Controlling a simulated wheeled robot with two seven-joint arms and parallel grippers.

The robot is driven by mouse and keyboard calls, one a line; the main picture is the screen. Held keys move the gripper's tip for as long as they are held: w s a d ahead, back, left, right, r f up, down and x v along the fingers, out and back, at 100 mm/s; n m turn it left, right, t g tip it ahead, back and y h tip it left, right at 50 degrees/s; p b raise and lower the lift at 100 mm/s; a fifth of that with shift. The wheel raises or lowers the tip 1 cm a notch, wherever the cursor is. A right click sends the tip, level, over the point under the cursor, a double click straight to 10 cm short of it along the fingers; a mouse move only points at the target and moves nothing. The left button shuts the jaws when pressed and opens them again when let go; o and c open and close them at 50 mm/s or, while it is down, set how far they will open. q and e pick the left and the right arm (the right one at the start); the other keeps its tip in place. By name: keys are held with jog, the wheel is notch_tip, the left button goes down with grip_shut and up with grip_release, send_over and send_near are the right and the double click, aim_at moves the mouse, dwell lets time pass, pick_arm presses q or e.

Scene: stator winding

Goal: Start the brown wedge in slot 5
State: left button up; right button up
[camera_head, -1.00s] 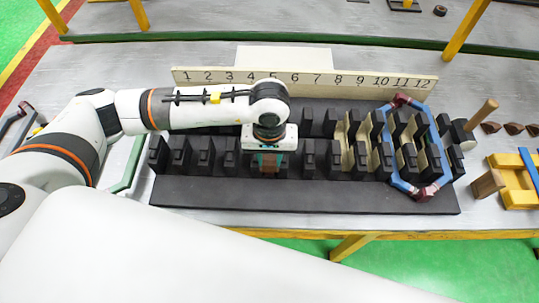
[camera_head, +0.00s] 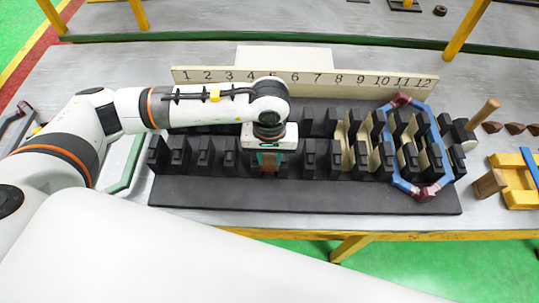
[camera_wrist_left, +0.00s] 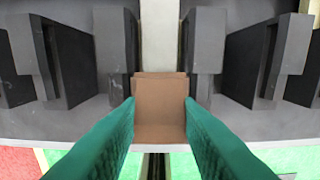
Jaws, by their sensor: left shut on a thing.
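The brown wedge (camera_wrist_left: 160,108) shows in the left wrist view between the green fingers of my left gripper (camera_wrist_left: 160,118), which are shut on it. Its far end is at the gap between two black teeth of the stator (camera_wrist_left: 112,50); how far it is in the slot I cannot tell. In the head view my left gripper (camera_head: 268,160) points down over the front row of the black stator (camera_head: 300,196), below about number 5 on the number board (camera_head: 300,79). The wedge is mostly hidden there. My right gripper is not in view.
A blue coil with dark red ends (camera_head: 433,130) sits around teeth at the right, beside cream liners (camera_head: 360,140).

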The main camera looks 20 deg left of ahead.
pick_arm(q)
jog(key=shift+w+a+b, duration=0.2)
jog(key=shift+w+b, duration=0.4)
jog(key=shift+w, duration=0.1)
jog(key=o, duration=1)
jog(key=shift+o, duration=0.2)
notch_tip(320, 180, up, 12)
jog(key=b, duration=0.3)
jog(key=shift+b, duration=0.35)
